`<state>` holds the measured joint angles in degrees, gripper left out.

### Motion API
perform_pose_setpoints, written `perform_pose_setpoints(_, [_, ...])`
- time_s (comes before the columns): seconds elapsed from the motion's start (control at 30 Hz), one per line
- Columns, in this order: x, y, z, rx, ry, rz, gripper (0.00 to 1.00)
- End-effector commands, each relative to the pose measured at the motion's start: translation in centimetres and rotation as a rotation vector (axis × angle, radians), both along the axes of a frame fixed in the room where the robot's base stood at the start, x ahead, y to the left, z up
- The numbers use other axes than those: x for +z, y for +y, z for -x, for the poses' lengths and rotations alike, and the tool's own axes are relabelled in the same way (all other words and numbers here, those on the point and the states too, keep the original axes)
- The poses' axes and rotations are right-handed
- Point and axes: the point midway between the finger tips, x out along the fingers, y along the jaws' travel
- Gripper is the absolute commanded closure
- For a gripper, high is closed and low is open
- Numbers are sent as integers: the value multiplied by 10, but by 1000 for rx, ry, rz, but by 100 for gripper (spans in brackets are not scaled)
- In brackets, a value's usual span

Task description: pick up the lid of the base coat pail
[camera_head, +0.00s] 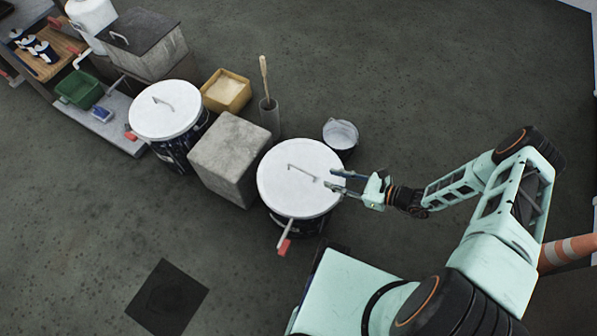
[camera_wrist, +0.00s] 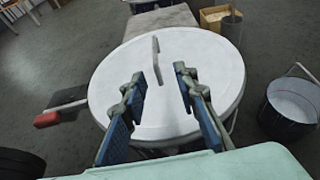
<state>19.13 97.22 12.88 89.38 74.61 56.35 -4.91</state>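A dark pail with a round white lid (camera_head: 285,200) stands nearest me. The lid sits on the pail and has a thin bar handle (camera_head: 303,172) across its top. A second dark pail with a similar white lid (camera_head: 165,120) stands further left. I cannot read a label that tells which is the base coat pail. My gripper (camera_head: 335,182) is open and empty at the right side of the near lid. In the wrist view the lid (camera_wrist: 205,60) fills the middle, and its handle (camera_wrist: 156,60) stands just beyond the gap between my fingertips (camera_wrist: 158,76).
A grey block (camera_head: 228,155) stands between the pails. A small bucket (camera_head: 341,134), a grey cylinder with a wooden stick (camera_head: 269,108) and a yellow box (camera_head: 226,92) stand behind. A red-ended tool (camera_head: 285,243) sticks out at the near pail's front. Floor at lower left is open.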

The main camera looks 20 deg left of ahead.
Motion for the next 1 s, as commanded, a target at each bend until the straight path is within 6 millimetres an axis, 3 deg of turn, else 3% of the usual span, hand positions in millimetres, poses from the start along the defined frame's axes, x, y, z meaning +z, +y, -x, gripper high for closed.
perform_pose_setpoints(0.27, [-7,24,6,-39,26,-45,72])
perform_pose_setpoints(1.0, [-31,116,3,-37,25,-42,72])
